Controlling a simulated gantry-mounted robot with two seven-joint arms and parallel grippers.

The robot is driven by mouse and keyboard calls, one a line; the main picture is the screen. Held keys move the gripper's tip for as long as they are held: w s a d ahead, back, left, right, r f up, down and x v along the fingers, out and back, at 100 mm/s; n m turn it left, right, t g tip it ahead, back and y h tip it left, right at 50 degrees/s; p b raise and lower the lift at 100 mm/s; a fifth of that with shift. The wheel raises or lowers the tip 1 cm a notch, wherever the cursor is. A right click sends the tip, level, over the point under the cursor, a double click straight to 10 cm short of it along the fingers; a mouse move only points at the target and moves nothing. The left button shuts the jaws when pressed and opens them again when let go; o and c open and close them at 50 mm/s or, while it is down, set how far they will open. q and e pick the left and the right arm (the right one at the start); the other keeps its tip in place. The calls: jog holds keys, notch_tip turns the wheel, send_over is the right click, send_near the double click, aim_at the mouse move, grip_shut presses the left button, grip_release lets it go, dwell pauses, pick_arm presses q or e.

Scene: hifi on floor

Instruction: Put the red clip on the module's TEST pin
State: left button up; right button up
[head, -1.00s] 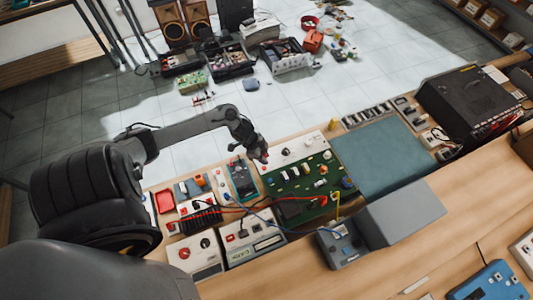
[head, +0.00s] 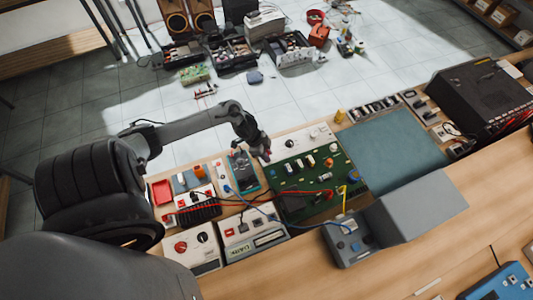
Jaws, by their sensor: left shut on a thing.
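My left gripper (head: 262,146) is above the far left corner of a large green circuit board (head: 330,204). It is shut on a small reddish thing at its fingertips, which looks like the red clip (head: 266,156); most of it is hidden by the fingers. A red lead (head: 285,192) runs across the board from the left. The board carries several white and orange parts. No TEST label is readable, and I cannot tell which pin is the TEST pin. My right gripper is not in view.
Left of the board stand a dark handheld device (head: 243,170), a red tray (head: 162,192) and two white meters (head: 252,232). A grey box (head: 415,209) stands in front. A blue-grey mat (head: 390,150) lies bare to the right. Loose leads cross the bench.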

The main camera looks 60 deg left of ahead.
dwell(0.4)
pick_arm(q)
jog(key=shift+r+p, duration=0.1)
jog(key=shift+p, duration=0.2)
dwell(0.6)
jog(key=shift+p, duration=0.3)
dwell(0.3)
jog(key=shift+f, duration=0.4)
dwell(0.6)
jog(key=shift+f+b, duration=0.45)
jog(key=shift+b, duration=0.05)
dwell(0.5)
jog(key=o, duration=1)
